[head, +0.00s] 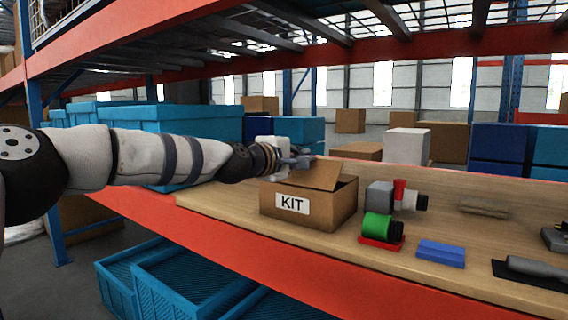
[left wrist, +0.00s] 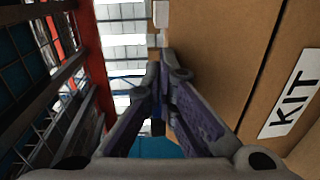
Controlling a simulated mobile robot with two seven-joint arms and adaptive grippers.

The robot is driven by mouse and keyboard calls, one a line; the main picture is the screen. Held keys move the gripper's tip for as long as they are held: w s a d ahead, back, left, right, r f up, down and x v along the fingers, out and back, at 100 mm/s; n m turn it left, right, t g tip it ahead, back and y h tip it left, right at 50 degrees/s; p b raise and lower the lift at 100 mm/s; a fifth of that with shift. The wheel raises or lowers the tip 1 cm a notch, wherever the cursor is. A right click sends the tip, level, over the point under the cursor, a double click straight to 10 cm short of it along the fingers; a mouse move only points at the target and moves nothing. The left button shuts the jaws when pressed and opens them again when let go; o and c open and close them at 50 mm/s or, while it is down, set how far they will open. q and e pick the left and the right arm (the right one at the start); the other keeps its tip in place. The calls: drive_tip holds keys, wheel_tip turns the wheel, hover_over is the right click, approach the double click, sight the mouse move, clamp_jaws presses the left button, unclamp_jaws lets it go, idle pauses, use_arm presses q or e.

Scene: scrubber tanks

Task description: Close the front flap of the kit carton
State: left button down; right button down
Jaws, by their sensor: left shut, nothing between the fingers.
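The kit carton (head: 338,213) is a brown box with a white KIT label on its near face, standing on the wooden shelf top. A brown flap (head: 318,174) stands tilted at its top; part of the opening shows at the right, and I cannot tell which flap it is. My left gripper (head: 301,160) is shut and empty at the carton's upper left, beside the flap. In the left wrist view the shut fingers (left wrist: 160,85) lie close along a brown carton panel (left wrist: 215,50), with the KIT face at right. I cannot tell whether they touch it. My right gripper is out of view.
Right of the carton are a grey block (head: 379,194), a green cylinder on a red base (head: 378,227), a blue block (head: 440,253) and a dark-handled tool (head: 537,268). Blue bins (head: 190,125) stand behind my arm. An orange beam (head: 240,247) edges the shelf.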

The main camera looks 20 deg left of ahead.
use_arm(q)
drive_tip(key=shift+w+f, duration=0.25)
drive_tip(key=shift+w, duration=0.2)
drive_tip(key=shift+w+d+f, duration=0.1)
drive_tip(key=shift+w+d, duration=0.05)
drive_tip(key=shift+w+g, duration=0.15)
drive_tip(key=shift+g, duration=0.35)
drive_tip(key=shift+w+d+f+g+y, duration=0.1)
drive_tip(key=shift+w+d+g+y, duration=0.1)
drive_tip(key=shift+g+y, duration=0.45)
drive_tip(key=shift+f+g, duration=0.3)
drive_tip(key=shift+g, duration=0.05)
drive_tip(key=shift+w+f, duration=0.3)
drive_tip(key=shift+w, duration=0.05)
drive_tip(key=shift+w+d+f, duration=0.15)
drive_tip(key=shift+w+f, duration=0.3)
drive_tip(key=shift+f, duration=0.25)
